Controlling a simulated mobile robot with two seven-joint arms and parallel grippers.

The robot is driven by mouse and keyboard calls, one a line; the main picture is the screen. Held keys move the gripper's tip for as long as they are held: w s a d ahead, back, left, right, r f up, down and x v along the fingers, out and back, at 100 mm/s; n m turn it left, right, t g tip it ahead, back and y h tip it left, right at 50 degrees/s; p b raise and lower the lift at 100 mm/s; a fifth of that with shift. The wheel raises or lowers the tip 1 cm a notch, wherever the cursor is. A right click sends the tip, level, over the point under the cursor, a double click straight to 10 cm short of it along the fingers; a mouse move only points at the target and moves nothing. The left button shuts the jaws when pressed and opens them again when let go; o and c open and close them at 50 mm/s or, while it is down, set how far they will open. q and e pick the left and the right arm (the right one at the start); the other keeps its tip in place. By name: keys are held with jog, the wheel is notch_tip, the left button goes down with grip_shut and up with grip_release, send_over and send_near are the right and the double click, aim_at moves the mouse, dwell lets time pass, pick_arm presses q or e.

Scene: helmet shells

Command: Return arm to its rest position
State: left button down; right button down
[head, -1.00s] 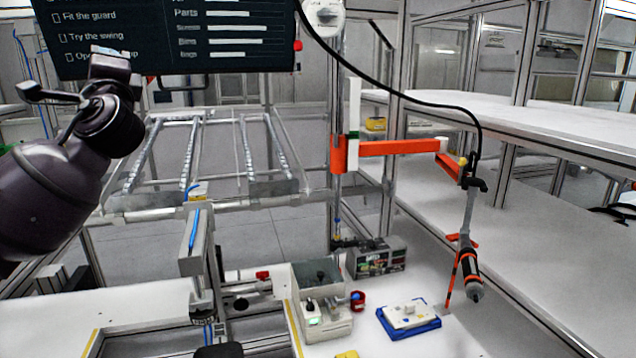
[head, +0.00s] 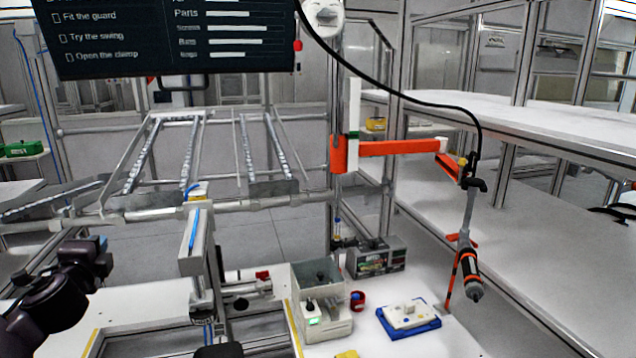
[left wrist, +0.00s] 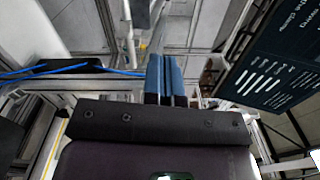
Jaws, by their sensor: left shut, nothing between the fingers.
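My left gripper (head: 103,244) is at the lower left of the head view, with its dark purple arm entering from the bottom left corner. It is low, to the left of the metal clamp stand (head: 197,255), and apart from it. In the left wrist view its blue fingers (left wrist: 165,80) are together, with nothing between them. My right gripper is not in view.
A screwdriver (head: 467,265) hangs from an orange arm (head: 400,147). A dark screen (head: 170,40) is at the upper left.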

pick_arm(q)
jog(key=s+a+f+n+g+h, duration=0.1)
jog(key=s+f+g, duration=0.1)
jog(key=s+f, duration=0.6)
jog(key=s+a+f+n+g+h, duration=0.2)
jog(key=s+f, duration=0.3)
jog(key=f, duration=0.6)
jog(key=s+f+n+g+h, duration=0.1)
jog(key=s+f+n+g, duration=0.1)
jog(key=s+f, duration=0.55)
jog(key=s+f+n+g, duration=0.15)
jog(key=s+f, duration=0.25)
jog(key=s, duration=0.7)
jog(key=d+f+n+t, duration=0.1)
jog(key=d+n, duration=0.3)
jog(key=d, duration=0.5)
jog(key=w+d+f+n, duration=0.1)
jog(key=d+f+n, duration=0.3)
jog(key=d, duration=0.6)
jog(key=shift+w+d+n+t+h, duration=0.15)
jog(key=shift+w+n+t+h, duration=0.15)
jog(key=shift+n, duration=0.25)
